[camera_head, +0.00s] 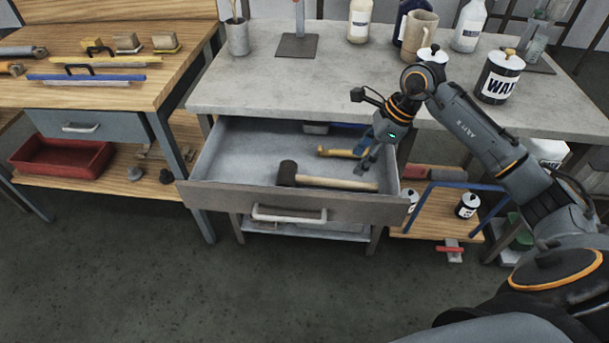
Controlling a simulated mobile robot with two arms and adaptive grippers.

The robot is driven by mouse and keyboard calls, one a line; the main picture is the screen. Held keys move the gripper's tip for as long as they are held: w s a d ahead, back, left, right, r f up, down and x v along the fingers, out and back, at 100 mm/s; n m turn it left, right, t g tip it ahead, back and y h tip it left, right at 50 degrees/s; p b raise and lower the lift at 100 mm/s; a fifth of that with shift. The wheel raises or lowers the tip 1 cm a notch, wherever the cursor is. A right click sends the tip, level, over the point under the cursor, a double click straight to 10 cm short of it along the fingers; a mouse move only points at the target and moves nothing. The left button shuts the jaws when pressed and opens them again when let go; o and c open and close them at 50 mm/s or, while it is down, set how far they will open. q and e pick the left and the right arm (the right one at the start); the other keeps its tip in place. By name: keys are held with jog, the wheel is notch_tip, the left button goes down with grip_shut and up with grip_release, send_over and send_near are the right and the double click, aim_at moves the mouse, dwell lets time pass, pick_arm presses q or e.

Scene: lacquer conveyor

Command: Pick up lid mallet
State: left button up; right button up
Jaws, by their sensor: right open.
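The mallet (322,181) lies in the open drawer (225,175), near its front wall. Its dark head (287,172) is at the left and its pale wooden handle (345,184) points right. My right gripper (364,170) reaches down into the right part of the drawer, open, its fingertips just above and behind the right part of the handle. I cannot tell whether they touch it. My left gripper is not in view.
A yellow and blue tool (342,152) lies behind the mallet, close to my right gripper. The drawer's walls surround it, and the grey worktop (270,88) overhangs its back. The drawer's left part is clear. A labelled can (498,77) stands on the worktop near my right arm.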

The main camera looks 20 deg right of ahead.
send_over(340, 180)
jog(key=s+d, duration=0.2)
jog(key=f, duration=0.4)
jog(key=shift+a+f, duration=0.15)
jog(key=shift+a, duration=0.05)
jog(key=shift+p+x, duration=0.35)
jog(key=shift+x, duration=0.6)
jog(key=x, duration=0.3)
jog(key=shift+w+d+f, duration=0.1)
jog(key=shift+w+f, duration=0.15)
jog(key=shift+w, duration=0.1)
jog(key=shift+f, duration=0.15)
jog(key=shift+c, duration=0.9)
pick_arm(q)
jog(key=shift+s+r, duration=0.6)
pick_arm(e)
grip_shut()
